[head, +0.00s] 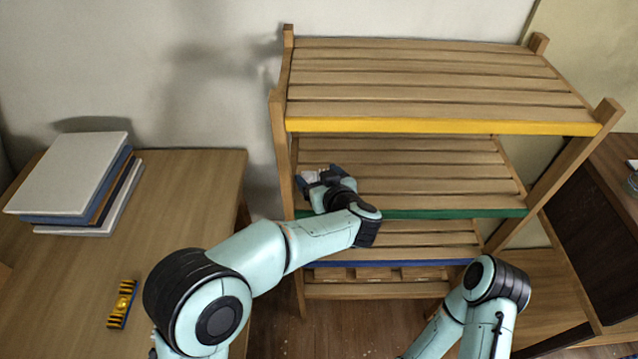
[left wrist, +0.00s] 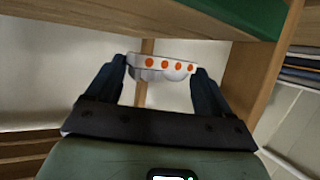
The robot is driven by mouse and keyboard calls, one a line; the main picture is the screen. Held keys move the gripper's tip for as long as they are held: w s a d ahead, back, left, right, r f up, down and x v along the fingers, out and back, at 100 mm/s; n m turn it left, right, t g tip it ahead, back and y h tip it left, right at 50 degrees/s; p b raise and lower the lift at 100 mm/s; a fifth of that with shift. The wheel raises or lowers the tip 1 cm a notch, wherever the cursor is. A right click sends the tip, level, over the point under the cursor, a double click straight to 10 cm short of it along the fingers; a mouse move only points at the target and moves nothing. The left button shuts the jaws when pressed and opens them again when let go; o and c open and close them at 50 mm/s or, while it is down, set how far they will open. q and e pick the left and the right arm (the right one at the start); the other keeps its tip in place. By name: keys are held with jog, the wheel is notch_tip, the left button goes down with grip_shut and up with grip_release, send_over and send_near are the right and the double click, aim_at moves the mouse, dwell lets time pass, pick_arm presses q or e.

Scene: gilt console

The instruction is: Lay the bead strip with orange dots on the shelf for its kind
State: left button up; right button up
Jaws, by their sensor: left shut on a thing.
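The white bead strip with orange dots (left wrist: 163,65) is between the fingers of my left gripper (left wrist: 163,78). In the head view the strip is a small pale patch (head: 316,175), partly hidden by the gripper (head: 320,180). My left gripper is shut on it at the left end of the green-edged shelf (head: 440,190), over its slats. In the left wrist view a gap shows between the strip and the nearby shelf board. My right gripper is out of view; only part of my right arm shows.
The wooden rack also has a yellow-edged top shelf (head: 430,85) and a blue-edged lower shelf (head: 420,240). A left post (head: 280,150) stands close to my left gripper. The left table (head: 200,180) holds stacked books (head: 80,180) and a yellow-and-black striped thing (head: 122,303).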

pick_arm(q)
jog(key=shift+s+f, duration=0.1)
jog(key=shift+f, duration=1.1)
jog(key=shift+f, duration=0.2)
jog(key=o, duration=0.8)
jog(key=shift+c, duration=0.2)
jog(key=shift+r, duration=0.15)
jog(key=shift+s+d+r, duration=0.2)
jog(key=shift+s, duration=0.05)
jog(key=v, duration=1.1)
jog(key=shift+s, duration=0.15)
